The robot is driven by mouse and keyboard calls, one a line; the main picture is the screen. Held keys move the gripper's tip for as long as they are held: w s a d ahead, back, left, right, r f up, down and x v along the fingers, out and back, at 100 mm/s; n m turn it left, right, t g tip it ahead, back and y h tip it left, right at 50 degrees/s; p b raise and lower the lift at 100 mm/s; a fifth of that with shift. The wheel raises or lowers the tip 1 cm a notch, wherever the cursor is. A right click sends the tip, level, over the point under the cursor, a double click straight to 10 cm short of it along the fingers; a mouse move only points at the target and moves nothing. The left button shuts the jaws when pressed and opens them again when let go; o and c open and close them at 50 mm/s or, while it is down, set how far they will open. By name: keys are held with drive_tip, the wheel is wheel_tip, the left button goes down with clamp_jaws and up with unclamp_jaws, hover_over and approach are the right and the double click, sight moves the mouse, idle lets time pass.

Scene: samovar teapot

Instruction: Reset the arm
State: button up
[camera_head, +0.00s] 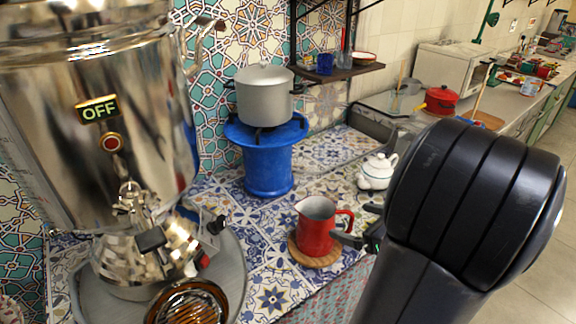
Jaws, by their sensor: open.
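My dark arm fills the right side of the head view, and my gripper (360,225) shows partly beyond it, open. One finger reaches toward the handle of the red pitcher (315,232); I cannot tell whether it touches. The pitcher stands upright on a round wooden trivet (305,255) on the tiled counter. Part of the gripper is hidden behind my arm link.
A large shiny samovar (60,150) with an OFF sign stands at left on a grey tray (235,275). A blue stove (265,165) carries a grey pot (262,98). A white teapot (377,174) sits close behind my gripper. A shelf (340,72) hangs above.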

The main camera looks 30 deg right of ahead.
drive_tip(key=b, duration=0.1)
approach(305, 206)
drive_tip(key=d+x, duration=0.1)
drive_tip(key=x, duration=0.3)
drive_tip(key=shift+w+a+f, duration=0.2)
drive_tip(key=shift+a+f, duration=0.15)
drive_tip(key=shift+a, duration=0.15)
drive_tip(key=shift+r, duration=0.2)
drive_tip(key=shift+s, duration=0.1)
